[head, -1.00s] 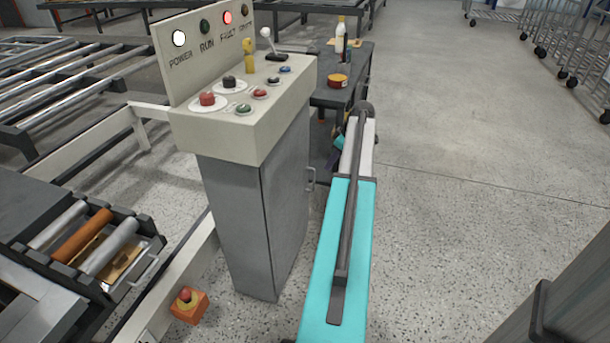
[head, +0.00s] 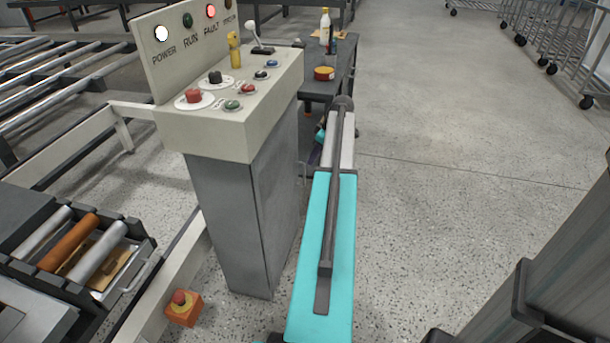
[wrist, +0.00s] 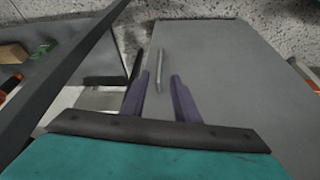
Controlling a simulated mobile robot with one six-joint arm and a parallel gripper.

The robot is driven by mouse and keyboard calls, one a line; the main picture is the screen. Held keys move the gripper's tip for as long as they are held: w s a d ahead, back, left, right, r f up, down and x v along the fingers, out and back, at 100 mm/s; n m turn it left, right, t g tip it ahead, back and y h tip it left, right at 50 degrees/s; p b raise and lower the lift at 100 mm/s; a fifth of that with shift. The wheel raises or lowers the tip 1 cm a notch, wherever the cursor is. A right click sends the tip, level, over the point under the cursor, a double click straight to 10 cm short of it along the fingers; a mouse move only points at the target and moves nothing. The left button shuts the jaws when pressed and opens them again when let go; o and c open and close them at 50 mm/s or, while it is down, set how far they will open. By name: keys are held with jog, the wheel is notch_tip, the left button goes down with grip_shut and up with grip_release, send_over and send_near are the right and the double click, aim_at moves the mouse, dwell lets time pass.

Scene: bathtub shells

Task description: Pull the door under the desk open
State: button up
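The grey door (head: 275,210) is the side panel of the cabinet under the control desk (head: 205,140); it looks shut. Its slim bar handle (head: 302,172) is near the door's far edge, just left of my arm. In the wrist view the door (wrist: 235,75) fills the middle and right, with the upright metal handle (wrist: 159,64) on it. My gripper (wrist: 159,77) has two purple fingers spread apart, and the handle appears between their tips. I cannot tell how deep the fingers reach. In the head view my arm mostly hides the gripper.
A dark table (head: 338,80) with a bottle (head: 324,26) and a red-yellow tin (head: 324,73) stands behind the desk. Open floor (head: 450,130) lies right, with wire carts (head: 560,40) beyond.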

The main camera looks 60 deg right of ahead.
jog(key=b, duration=0.2)
send_near(304, 183)
jog(key=w+f, duration=0.4)
jog(key=shift+w+d+f, duration=0.1)
jog(key=shift+f, duration=0.25)
grip_shut()
